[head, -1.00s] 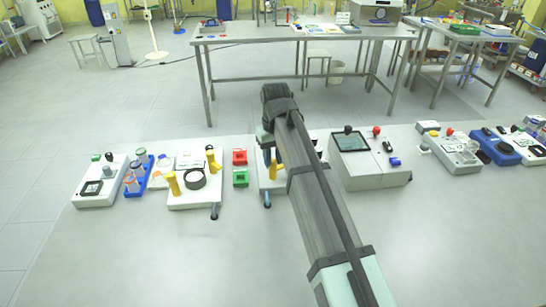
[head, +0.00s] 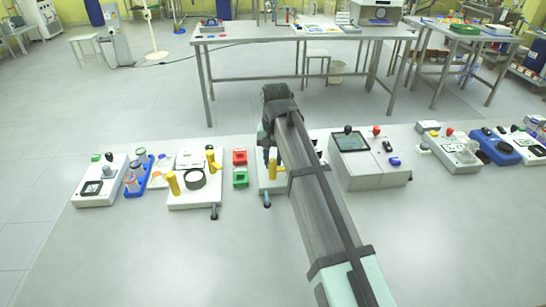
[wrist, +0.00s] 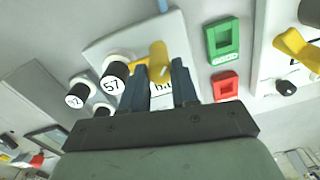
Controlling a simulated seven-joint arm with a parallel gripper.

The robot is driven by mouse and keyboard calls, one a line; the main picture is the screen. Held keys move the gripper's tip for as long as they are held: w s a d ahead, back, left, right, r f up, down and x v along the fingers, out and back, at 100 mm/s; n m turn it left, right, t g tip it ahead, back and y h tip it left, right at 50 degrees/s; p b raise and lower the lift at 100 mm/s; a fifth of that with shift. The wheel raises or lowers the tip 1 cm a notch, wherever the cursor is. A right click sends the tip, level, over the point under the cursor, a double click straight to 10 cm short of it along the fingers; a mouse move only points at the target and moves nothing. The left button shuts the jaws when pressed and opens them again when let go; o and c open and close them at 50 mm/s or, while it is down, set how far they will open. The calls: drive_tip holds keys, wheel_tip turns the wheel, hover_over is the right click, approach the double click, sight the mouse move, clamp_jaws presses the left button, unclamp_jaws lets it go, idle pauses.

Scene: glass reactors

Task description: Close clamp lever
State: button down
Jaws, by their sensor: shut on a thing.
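A yellow clamp lever (wrist: 157,54) sticks up from a white base plate (wrist: 110,42) in the wrist view. My gripper (wrist: 161,74) has its two dark fingers on either side of the lever and is shut on it. The lower part of the lever and a printed label lie between the fingers, partly hidden. In the head view my gripper (head: 267,150) is down at the middle white station, and my arm covers much of it. A bit of yellow (head: 273,172) shows beside the gripper there.
Black-and-white cylinders, one marked 57 (wrist: 112,85), stand close left of the fingers in the wrist view. Green (wrist: 222,40) and red (wrist: 225,85) frames lie to the right. A grey box with a screen (head: 351,142) stands right of my arm. The table front is clear.

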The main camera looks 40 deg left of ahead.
sight(275, 160)
drive_tip(key=c, duration=0.8)
unclamp_jaws()
drive_tip(key=shift+c, duration=0.2)
drive_tip(key=shift+r, duration=0.15)
wheel_tip(275, 160, up, 14)
drive_tip(key=shift+w+d+f, duration=0.15)
drive_tip(key=shift+d+f, duration=0.05)
